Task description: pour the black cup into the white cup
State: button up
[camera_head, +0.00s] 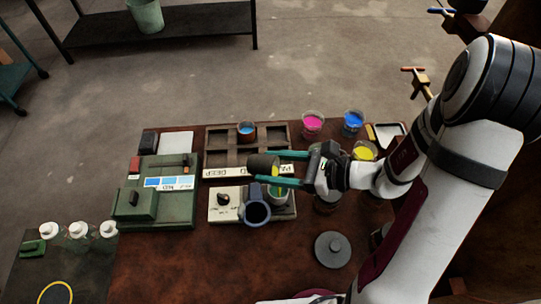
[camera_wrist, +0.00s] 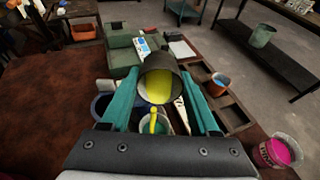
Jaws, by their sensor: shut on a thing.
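The black cup (camera_head: 262,164) is held between the teal fingers of my gripper (camera_head: 270,168), above the stirrer plate. In the wrist view the black cup (camera_wrist: 160,80) is tipped, with its mouth toward the camera and yellow liquid (camera_wrist: 158,88) inside. A thin yellow stream (camera_wrist: 153,122) drops from its lip. Below it stands a pale cup (camera_head: 278,197), which looks like the white cup; the stream appears to fall into it. My gripper and the black cup partly hide this pale cup, and its fill level is unclear.
A dark blue cup (camera_head: 257,213) stands close beside the pale cup, at the front of the stirrer unit (camera_head: 222,205). A wooden rack (camera_head: 222,157) lies behind. Cups of pink (camera_head: 312,122), blue (camera_head: 353,122) and yellow (camera_head: 365,150) stand to the right. The table's front left is clear.

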jog(key=y, duration=0.1)
jog(key=d+t+y, duration=0.1)
jog(key=y, duration=0.1)
jog(key=shift+s, duration=0.15)
jog(key=shift+s+d+t+y, duration=0.1)
jog(key=shift+d+t+y, duration=0.3)
jog(key=shift+y, duration=0.6)
jog(key=shift+s+d+t+y, duration=0.1)
jog(key=shift+t+y, duration=0.5)
jog(key=shift+y, duration=0.4)
